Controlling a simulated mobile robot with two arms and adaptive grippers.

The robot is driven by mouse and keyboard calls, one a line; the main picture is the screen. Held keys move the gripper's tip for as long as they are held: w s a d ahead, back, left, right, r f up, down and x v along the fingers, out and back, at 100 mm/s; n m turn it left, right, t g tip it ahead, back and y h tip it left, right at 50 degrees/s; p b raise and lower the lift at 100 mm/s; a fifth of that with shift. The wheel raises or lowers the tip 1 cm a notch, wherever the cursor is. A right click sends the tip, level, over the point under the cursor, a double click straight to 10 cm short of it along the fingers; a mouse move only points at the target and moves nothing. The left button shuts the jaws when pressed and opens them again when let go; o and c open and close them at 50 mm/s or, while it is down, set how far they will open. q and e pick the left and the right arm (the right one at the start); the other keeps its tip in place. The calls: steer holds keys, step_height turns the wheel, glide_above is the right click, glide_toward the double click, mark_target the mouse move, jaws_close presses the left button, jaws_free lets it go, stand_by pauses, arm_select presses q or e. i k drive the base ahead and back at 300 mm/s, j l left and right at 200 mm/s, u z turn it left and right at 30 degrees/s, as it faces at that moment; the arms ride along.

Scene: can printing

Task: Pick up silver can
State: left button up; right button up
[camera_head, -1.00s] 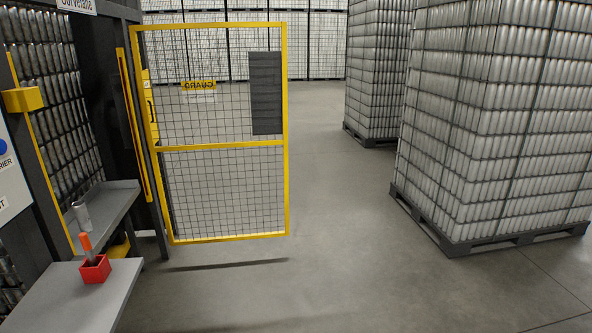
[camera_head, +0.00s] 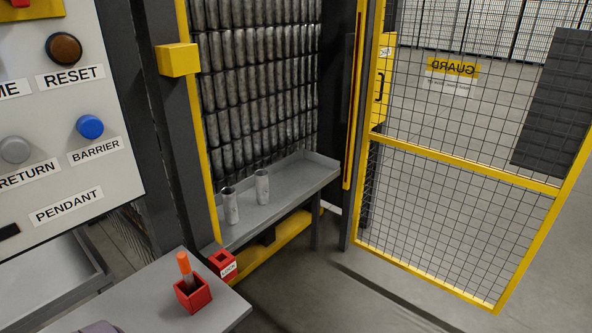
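Two silver cans stand upright on a grey shelf (camera_head: 290,200) in front of the stacked cans. The left can (camera_head: 230,206) is near the shelf's left end, and the other can (camera_head: 262,186) is to its right and a little farther back. They stand apart. Many more silver cans (camera_head: 262,85) are stacked in rows behind the shelf.
The yellow mesh guard door (camera_head: 470,140) stands open on the right. A control panel (camera_head: 60,120) fills the left. A red box (camera_head: 192,296) with an orange-handled tool sits on the grey table (camera_head: 165,315), near a red lock (camera_head: 223,263). Floor right of the shelf is clear.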

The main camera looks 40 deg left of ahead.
mark_target(261, 176)
steer(key=i+u, duration=0.3)
steer(key=i, duration=0.15)
steer(key=i+l+u, duration=0.1)
steer(key=i+u, duration=0.2)
steer(key=i, duration=0.15)
steer(key=i+l+u, duration=0.15)
steer(key=i+u, duration=0.15)
steer(key=i, duration=0.15)
